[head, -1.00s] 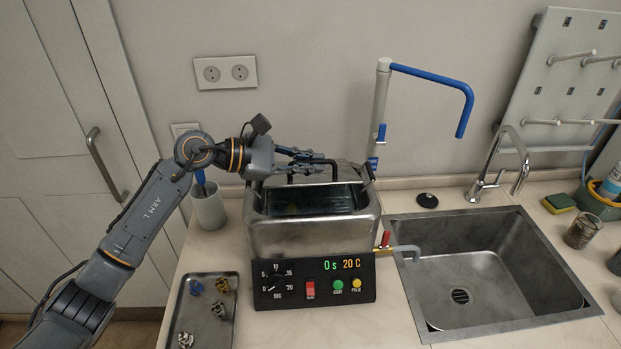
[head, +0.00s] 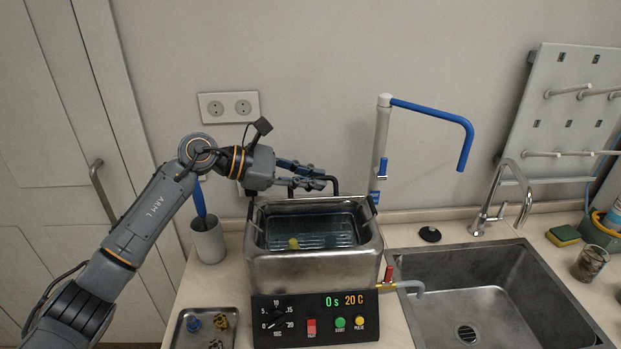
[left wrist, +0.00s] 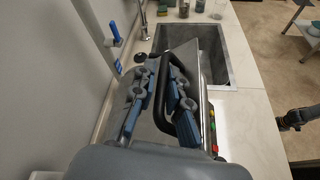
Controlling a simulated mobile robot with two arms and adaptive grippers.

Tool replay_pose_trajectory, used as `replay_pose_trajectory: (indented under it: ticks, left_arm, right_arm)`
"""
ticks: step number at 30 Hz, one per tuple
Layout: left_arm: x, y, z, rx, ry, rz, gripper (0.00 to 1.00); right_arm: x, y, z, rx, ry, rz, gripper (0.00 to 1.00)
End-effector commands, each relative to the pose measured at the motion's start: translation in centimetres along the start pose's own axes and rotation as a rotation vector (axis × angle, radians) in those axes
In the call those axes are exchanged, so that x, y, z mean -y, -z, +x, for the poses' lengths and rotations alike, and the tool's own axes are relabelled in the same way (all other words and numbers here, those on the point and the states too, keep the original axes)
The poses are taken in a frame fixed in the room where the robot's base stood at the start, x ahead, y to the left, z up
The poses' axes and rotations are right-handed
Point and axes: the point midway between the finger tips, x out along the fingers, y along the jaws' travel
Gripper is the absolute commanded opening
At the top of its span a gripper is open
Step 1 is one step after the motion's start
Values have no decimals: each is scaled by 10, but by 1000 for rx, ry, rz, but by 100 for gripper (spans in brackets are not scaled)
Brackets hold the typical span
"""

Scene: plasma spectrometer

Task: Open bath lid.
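The metal bath (head: 312,270) stands on the counter with its top open; I see water and a small yellow thing inside. Its lid is swung up at the rear edge, seen nearly edge-on; in the left wrist view it is a grey panel (left wrist: 187,52). The black lid handle (head: 335,185) rises behind the opening. My left gripper (head: 318,178) is at this handle, fingers apart. In the left wrist view its fingers (left wrist: 162,98) lie beside the handle bar; contact is unclear. My right gripper (left wrist: 291,121) shows small at the right of that view.
A sink (head: 480,290) and a grey tap (head: 488,200) are to the right. A blue-armed stand (head: 382,150) rises behind the bath. A cup with a blue tool (head: 208,242) and a tray of small parts (head: 180,335) are to the left.

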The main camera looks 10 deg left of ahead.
Motion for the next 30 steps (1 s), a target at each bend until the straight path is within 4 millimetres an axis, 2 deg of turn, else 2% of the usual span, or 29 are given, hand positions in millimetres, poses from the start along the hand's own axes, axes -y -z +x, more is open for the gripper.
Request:
replay_pose_trajectory:
  ticks: [9,13,24,30]
  left_arm:
    - [0,0,-1,0,-1,1,20]
    - [-1,0,-11,-2,-3,2,20]
    - [-1,1,-86,-3,-3,1,20]
    - [0,1,-113,-1,-1,0,20]
  right_arm:
    - [-2,-1,0,2,-2,0,0]
    - [-1,-1,0,1,-1,0,0]
    - [1,0,0,0,1,0,0]
    - [1,0,0,0,1,0,0]
